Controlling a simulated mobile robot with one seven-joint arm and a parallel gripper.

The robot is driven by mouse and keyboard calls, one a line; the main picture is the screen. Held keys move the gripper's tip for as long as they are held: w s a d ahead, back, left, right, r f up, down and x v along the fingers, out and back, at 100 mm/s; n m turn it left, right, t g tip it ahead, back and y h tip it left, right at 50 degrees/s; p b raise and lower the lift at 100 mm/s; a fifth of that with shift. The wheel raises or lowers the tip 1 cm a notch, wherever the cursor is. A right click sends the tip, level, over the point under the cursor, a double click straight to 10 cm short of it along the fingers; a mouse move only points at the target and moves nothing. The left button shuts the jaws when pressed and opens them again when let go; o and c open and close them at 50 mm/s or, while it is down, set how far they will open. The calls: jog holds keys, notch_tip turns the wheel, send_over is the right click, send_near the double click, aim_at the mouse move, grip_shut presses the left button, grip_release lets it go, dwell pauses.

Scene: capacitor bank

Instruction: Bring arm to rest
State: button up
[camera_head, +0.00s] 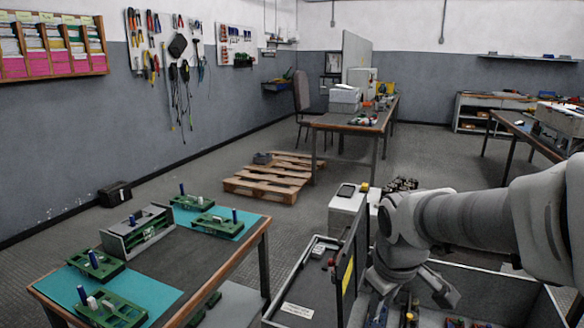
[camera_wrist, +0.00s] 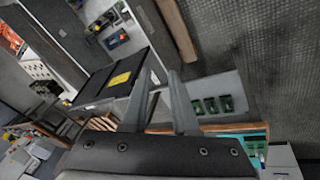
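My arm reaches in from the right in the head view, bent downward at the wrist. My gripper shows in the wrist view (camera_wrist: 161,66), where its two grey fingers stand apart with nothing between them. In the head view its fingers are hard to make out among the arm parts, near the grey bin (camera_head: 500,292). A black upright panel with a yellow label (camera_head: 348,272) stands just left of my wrist. The same panel appears behind the fingers in the wrist view (camera_wrist: 100,84).
A worktable with teal mats (camera_head: 150,287) and several green fixtures (camera_head: 110,308) stands at lower left. A grey tray (camera_head: 307,285) lies between it and my arm. A wooden pallet (camera_head: 270,180) lies on the floor beyond, near a far table (camera_head: 345,122).

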jog(key=s+a+r+m+t, duration=0.1)
jog(key=s+r+m, duration=0.2)
jog(key=s, duration=0.4)
jog(key=s+a+r+m+t, duration=0.1)
jog(key=s+r+m, duration=0.1)
jog(key=s+m, duration=0.3)
notch_tip(320, 180, up, 17)
jog(key=s+n+p, duration=0.1)
jog(key=s+p, duration=0.1)
jog(key=p, duration=1.5)
jog(key=shift+r+y, duration=0.2)
jog(key=shift+y, duration=0.2)
jog(key=shift+d, duration=0.25)
